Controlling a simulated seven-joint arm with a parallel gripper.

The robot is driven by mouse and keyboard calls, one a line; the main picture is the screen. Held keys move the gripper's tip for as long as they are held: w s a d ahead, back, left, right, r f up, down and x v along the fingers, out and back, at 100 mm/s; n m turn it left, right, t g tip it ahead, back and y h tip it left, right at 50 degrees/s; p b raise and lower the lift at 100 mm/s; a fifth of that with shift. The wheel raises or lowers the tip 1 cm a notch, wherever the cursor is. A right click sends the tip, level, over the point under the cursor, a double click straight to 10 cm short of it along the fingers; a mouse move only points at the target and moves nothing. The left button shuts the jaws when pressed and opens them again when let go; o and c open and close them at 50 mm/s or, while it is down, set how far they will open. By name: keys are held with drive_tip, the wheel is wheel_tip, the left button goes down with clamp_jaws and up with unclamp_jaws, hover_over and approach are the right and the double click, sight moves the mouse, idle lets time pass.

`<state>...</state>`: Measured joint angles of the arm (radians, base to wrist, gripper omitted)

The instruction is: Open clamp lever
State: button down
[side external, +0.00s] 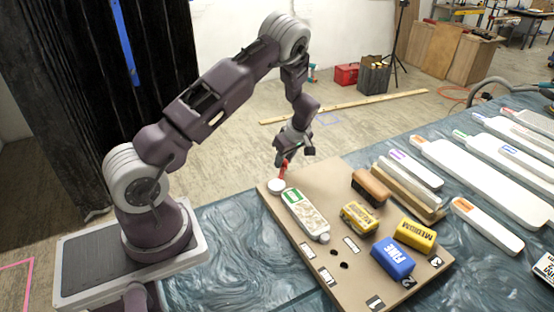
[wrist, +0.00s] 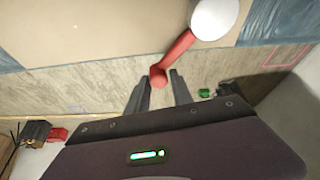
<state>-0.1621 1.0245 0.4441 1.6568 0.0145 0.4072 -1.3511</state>
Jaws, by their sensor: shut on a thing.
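The clamp lever is a red bar (side external: 283,169) rising from a round white base (side external: 277,186) at the far left corner of a brown board (side external: 332,200). In the wrist view the red lever (wrist: 178,52) slants from the white base (wrist: 214,17) down to a rounded end between my fingers. My gripper (side external: 286,160) is above the base, shut on the end of the lever. In the wrist view my gripper (wrist: 158,82) has one finger on each side of that end.
The board also bears a white-and-green bottle (side external: 306,214), a brown brush (side external: 370,188), a small yellow can (side external: 359,218), a yellow block (side external: 416,234) and a blue block (side external: 393,258). Long white sanding boards (side external: 480,180) lie to the right on the blue-green table covering (side external: 240,230).

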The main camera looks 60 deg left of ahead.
drive_tip(key=w+d+m, duration=0.1)
drive_tip(key=m, duration=0.1)
drive_tip(key=w+d+m+t, duration=0.1)
drive_tip(key=d+m, duration=0.1)
drive_tip(key=shift+m+t, duration=0.3)
drive_tip(key=d+m, duration=0.1)
drive_tip(key=m+t, duration=0.1)
drive_tip(key=m, duration=0.1)
drive_tip(key=shift+w+d+f+h, duration=0.1)
drive_tip(key=shift+w+d+h, duration=0.2)
drive_tip(key=shift+w+d, duration=0.1)
drive_tip(key=shift+d+m+t, duration=0.4)
drive_tip(key=shift+d+m, duration=0.3)
drive_tip(key=shift+m, duration=0.4)
drive_tip(key=c, duration=1.2)
unclamp_jaws()
drive_tip(key=shift+w, duration=0.1)
drive_tip(key=v, duration=0.7)
drive_tip(key=shift+a, duration=0.2)
